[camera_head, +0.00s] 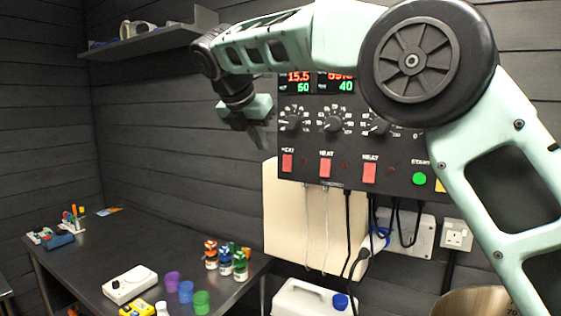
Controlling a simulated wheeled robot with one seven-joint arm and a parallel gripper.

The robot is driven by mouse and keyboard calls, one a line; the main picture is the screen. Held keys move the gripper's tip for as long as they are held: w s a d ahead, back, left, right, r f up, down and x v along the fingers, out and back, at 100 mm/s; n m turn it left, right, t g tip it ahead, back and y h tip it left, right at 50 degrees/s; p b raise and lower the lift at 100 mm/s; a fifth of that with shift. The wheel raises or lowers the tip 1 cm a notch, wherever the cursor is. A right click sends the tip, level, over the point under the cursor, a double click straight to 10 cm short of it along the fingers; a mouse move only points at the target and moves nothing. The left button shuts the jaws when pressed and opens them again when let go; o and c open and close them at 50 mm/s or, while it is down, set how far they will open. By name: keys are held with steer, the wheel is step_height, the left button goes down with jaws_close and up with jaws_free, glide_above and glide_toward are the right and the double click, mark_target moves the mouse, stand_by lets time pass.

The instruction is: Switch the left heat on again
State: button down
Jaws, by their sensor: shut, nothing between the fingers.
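A black control panel (345,185) hangs on the wall in the middle of the head view. Three red heat switches sit along its lower part. The left heat switch (287,163) is at the panel's lower left, and the two others are the middle heat switch (325,167) and the right heat switch (369,173). I cannot tell which way the left switch is tipped. My gripper (263,143) is shut and empty, pointing down at the panel's left edge, up and left of the left switch. It looks apart from the switch.
Dials, including the left dial (291,123), sit above the switches. A green start button (419,179) is at the right. Cables hang below the panel. A dark table (80,265) holds bottles, coloured cups and a white device (130,284). A wall shelf (150,43) is upper left.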

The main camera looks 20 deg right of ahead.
mark_target(287, 163)
steer(key=shift+w+d+r, duration=0.1)
steer(key=shift+w+r, duration=0.05)
steer(key=shift+r, duration=0.15)
steer(key=shift+f, duration=0.1)
steer(key=w+d+f+p, duration=0.2)
steer(key=w+d+f, duration=0.1)
steer(key=f, duration=0.1)
steer(key=w+d+f+p, duration=0.2)
steer(key=w+d+f, duration=0.2)
steer(key=shift+w+d, duration=0.1)
steer(key=shift+f, duration=0.1)
stand_by(0.4)
